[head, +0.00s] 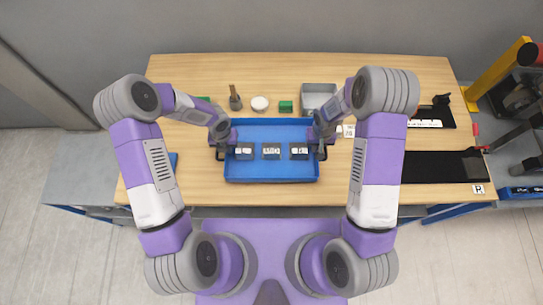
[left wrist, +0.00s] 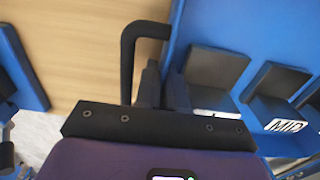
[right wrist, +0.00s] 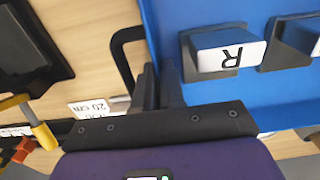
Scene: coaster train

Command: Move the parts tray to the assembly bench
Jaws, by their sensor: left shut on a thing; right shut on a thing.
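The parts tray (head: 270,173) is a blue, shallow tray in the middle of the head view, over the wooden bench. Three dark blocks with white labels sit in a row inside it; one label reads MID (left wrist: 286,125) and another reads R (right wrist: 231,57). A black handle (left wrist: 128,60) sticks out at its left side, and another handle (right wrist: 119,55) at its right side. My left gripper (head: 224,150) is shut on the left handle. My right gripper (head: 319,149) is shut on the right handle. The fingertips are partly hidden. I cannot tell whether the tray rests on the bench or hangs above it.
Behind the tray on the bench (head: 400,72) stand a dark cup with a tool (head: 235,101), a white round item (head: 260,103), a green block (head: 286,106) and a grey bin (head: 319,90). Black mats (head: 440,167) lie at right. A yellow post (head: 495,75) stands beyond.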

